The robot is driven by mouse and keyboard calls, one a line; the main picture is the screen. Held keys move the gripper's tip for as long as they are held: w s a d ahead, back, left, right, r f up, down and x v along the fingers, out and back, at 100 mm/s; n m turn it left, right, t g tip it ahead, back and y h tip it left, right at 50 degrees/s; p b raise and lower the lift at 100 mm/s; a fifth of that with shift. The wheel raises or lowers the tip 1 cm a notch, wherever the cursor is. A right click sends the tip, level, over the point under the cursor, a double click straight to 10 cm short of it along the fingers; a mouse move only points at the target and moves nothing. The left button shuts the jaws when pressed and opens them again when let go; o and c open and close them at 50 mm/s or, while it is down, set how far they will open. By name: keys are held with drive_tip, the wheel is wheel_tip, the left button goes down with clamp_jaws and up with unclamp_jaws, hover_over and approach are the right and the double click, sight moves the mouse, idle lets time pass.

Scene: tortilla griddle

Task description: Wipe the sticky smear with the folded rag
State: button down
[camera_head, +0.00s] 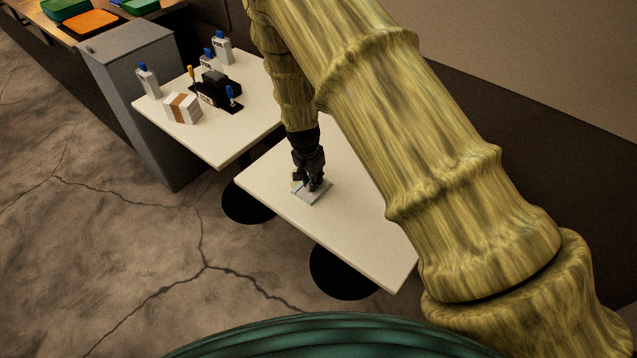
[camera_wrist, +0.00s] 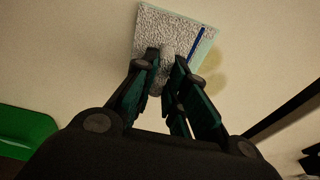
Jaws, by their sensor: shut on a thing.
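The folded rag (camera_wrist: 172,28) is pale grey and textured, with a light green border and a blue stripe along its right side. In the head view the rag (camera_head: 318,196) lies on or just above the near white table. My gripper (camera_wrist: 168,62) points down and is shut on a raised grey part of the rag. In the head view my gripper (camera_head: 312,184) hides part of it. The sticky smear (camera_wrist: 213,76) is a yellowish-brown patch on the table, right beside the rag and fingers in the wrist view. The rag and fingers may hide some of it.
The near white table (camera_head: 360,235) is otherwise clear. A second white table (camera_head: 220,150) holds blue-capped bottles (camera_head: 222,48), a white box with a brown band (camera_head: 182,108) and a black caddy (camera_head: 215,90). A grey cabinet (camera_head: 130,80) stands left of it, near coloured trays (camera_head: 90,22).

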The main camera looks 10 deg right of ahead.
drive_tip(key=shift+w+a+f, duration=0.15)
drive_tip(key=shift+a, duration=0.1)
drive_tip(key=shift+f, duration=0.1)
drive_tip(key=shift+a, duration=0.1)
idle(0.6)
drive_tip(key=c, duration=1.7)
unclamp_jaws()
drive_tip(key=shift+w, duration=0.2)
drive_tip(key=shift+r+p, duration=0.3)
drive_tip(key=shift+r, duration=0.2)
clamp_jaws()
